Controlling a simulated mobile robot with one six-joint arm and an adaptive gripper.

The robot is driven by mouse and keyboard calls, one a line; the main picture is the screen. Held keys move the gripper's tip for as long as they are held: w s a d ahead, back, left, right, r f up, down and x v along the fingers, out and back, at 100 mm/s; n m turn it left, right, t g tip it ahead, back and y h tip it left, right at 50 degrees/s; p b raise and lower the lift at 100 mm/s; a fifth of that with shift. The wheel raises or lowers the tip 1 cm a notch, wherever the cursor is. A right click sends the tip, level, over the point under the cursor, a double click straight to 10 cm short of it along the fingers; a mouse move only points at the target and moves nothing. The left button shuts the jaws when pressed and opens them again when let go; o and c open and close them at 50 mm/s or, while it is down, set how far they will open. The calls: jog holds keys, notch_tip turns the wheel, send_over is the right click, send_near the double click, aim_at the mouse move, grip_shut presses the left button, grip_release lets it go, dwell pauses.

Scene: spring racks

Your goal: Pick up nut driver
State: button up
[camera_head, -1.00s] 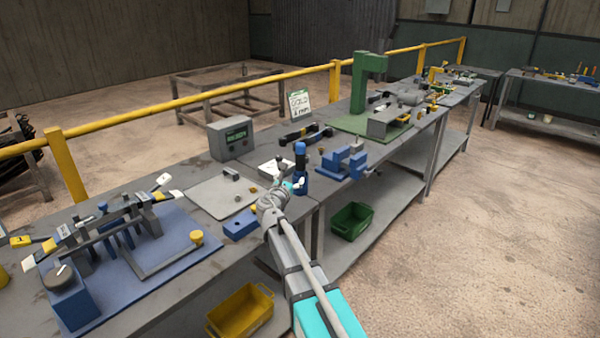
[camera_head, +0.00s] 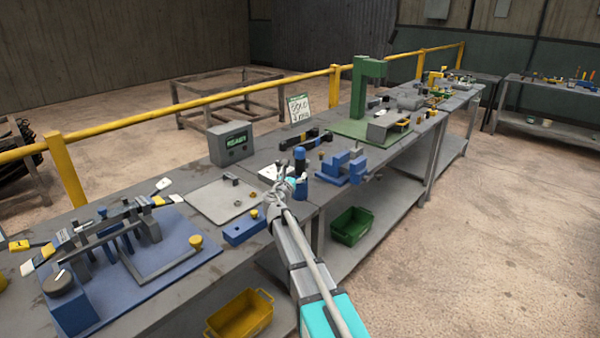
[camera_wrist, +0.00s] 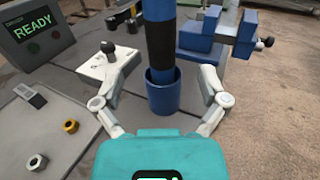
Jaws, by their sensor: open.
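The nut driver, with a blue handle and black band, stands upright in a blue cup (camera_wrist: 163,97) in the wrist view (camera_wrist: 160,45). In the head view, the driver (camera_head: 299,157) and its cup (camera_head: 301,188) are on the bench, just right of my gripper (camera_head: 284,182). My gripper (camera_wrist: 168,70) is open in the wrist view, with one finger on each side of the driver and cup. I see a gap on both sides, and no clear contact. The driver's lower end is hidden inside the cup.
A blue vise (camera_head: 345,167) stands close to the right. A white block with a dark knob (camera_wrist: 108,62) is close to the left finger. The grey READY box (camera_head: 231,143) and a grey plate with nuts (camera_head: 215,203) are to the left.

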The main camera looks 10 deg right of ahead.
aim_at(299, 164)
jog(key=shift+x, duration=1.6)
jog(key=shift+x, duration=2.6)
jog(key=shift+r, duration=0.2)
grip_shut()
